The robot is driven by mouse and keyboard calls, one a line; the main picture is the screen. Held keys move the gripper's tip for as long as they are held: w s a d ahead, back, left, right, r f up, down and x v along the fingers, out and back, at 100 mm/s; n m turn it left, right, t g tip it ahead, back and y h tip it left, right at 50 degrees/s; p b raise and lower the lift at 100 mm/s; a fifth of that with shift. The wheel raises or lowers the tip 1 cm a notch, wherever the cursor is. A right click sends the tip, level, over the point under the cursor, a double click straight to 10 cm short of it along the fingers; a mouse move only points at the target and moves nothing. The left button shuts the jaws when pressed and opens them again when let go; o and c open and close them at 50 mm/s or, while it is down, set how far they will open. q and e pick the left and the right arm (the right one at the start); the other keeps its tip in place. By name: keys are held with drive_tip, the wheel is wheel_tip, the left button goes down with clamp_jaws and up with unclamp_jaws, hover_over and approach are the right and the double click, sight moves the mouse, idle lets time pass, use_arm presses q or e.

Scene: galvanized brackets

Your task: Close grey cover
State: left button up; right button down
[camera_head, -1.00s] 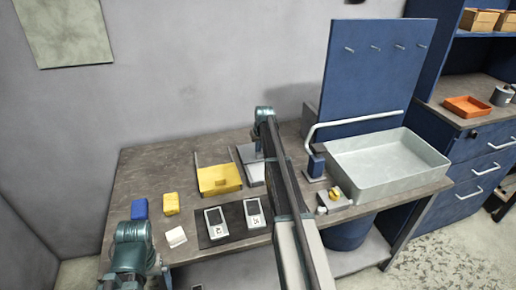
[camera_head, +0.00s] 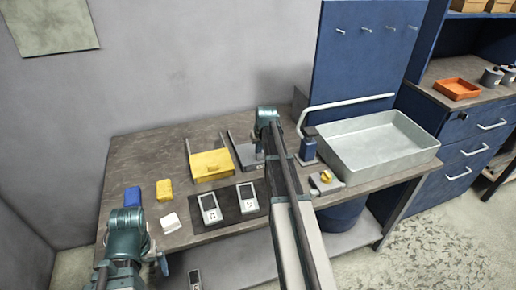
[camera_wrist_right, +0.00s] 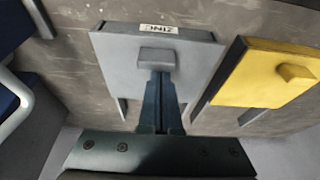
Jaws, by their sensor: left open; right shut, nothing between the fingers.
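The grey cover (camera_head: 246,155) lies on the bench right of the yellow cover (camera_head: 211,164), partly hidden by my right arm. In the right wrist view the grey cover (camera_wrist_right: 115,65) is a flat panel with a raised block handle (camera_wrist_right: 158,58) and a "ZINC" label along its far edge. Thin rails extend past its near edge. My right gripper (camera_wrist_right: 157,78) is shut and empty, its fingertips over the panel at the handle's near side; contact is unclear. My left gripper (camera_head: 134,266) is open and empty at the bench's front left.
The yellow cover (camera_wrist_right: 265,75) is close beside the grey one. Two handheld devices (camera_head: 209,207) (camera_head: 247,197) lie on a dark mat in front. A blue block (camera_head: 133,197), yellow block (camera_head: 164,189) and white piece (camera_head: 171,223) are at left. A large grey basin (camera_head: 377,150) stands right.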

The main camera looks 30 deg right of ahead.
sight(254, 149)
drive_tip(key=shift+s+f, duration=0.1)
drive_tip(key=w, duration=0.2)
drive_tip(key=w+d, duration=0.1)
drive_tip(key=w, duration=0.1)
drive_tip(key=shift+w, duration=0.25)
drive_tip(key=p+v, duration=0.9)
drive_tip(key=v, duration=0.1)
drive_tip(key=shift+s, duration=0.15)
drive_tip(key=shift+a, duration=0.1)
drive_tip(key=shift+a, duration=0.1)
drive_tip(key=s+a+f+n+g, duration=0.1)
drive_tip(key=s+a, duration=0.4)
drive_tip(key=a, duration=0.5)
drive_tip(key=s+a+f+n+g+b, duration=0.15)
drive_tip(key=s+a, duration=0.35)
drive_tip(key=a, duration=0.6)
drive_tip(key=s+a+n+p, duration=0.15)
drive_tip(key=s+a, duration=0.35)
drive_tip(key=a, duration=0.5)
drive_tip(key=s+a+n+g+b, duration=0.1)
drive_tip(key=s+a+n, duration=0.1)
drive_tip(key=s+a, duration=0.6)
drive_tip(key=s, duration=0.3)
drive_tip(key=shift+s+a+f+n+g+h+b, duration=0.2)
drive_tip(key=shift+a+f+n+g+h+b, duration=0.05)
drive_tip(key=shift+a+n+g+h+b, duration=0.1)
